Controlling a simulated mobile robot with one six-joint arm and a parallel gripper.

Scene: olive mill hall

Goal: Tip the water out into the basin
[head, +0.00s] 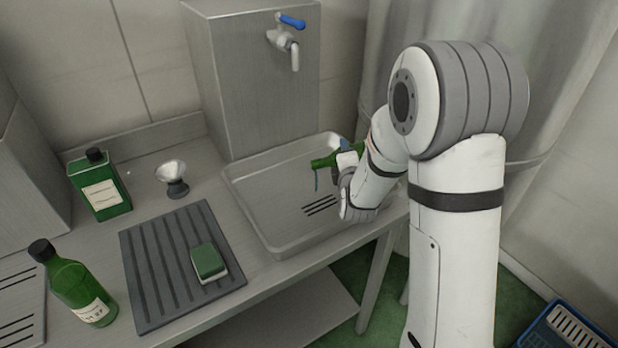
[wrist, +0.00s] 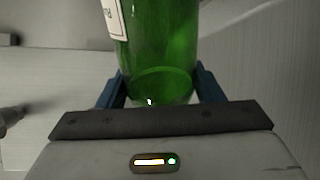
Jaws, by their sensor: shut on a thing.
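A green glass bottle (head: 326,161) is held over the steel basin (head: 262,205) at the back of the counter. It lies tipped near level, its neck end pointing left in the head view. A thin bluish streak hangs below that end and looks like running water. My gripper (head: 347,158) is shut on the bottle. In the wrist view, the green bottle (wrist: 160,45) sits between the two blue fingers, with part of a white label at its upper left. The water level inside is unclear.
A tap with a blue lever (head: 291,50) sticks out above the basin. Left of the basin are a grey ribbed mat (head: 155,265) with a green sponge (head: 208,262), a small funnel-like cup (head: 172,178), a square green bottle (head: 100,187) and a round one (head: 75,288).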

